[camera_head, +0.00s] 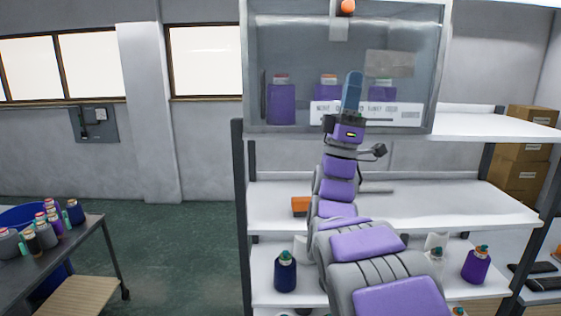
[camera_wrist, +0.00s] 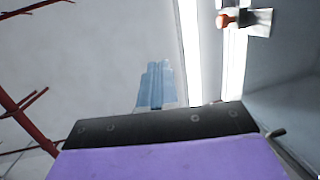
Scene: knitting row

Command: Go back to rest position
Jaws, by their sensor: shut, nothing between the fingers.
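My gripper (camera_head: 352,92) is raised on my purple and grey arm, its blue fingers pointing up. It is shut and empty. In the head view it stands in front of the clear-fronted cabinet (camera_head: 290,55) and hides part of the white label strip (camera_head: 390,113). I cannot tell how far it is from the cabinet's front.
Below, the shelf (camera_head: 450,205) holds an orange block (camera_head: 300,205); a dark blue bottle (camera_head: 285,272) and a purple bottle (camera_head: 476,265) stand lower. Red rods (camera_wrist: 25,120) show in the wrist view.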

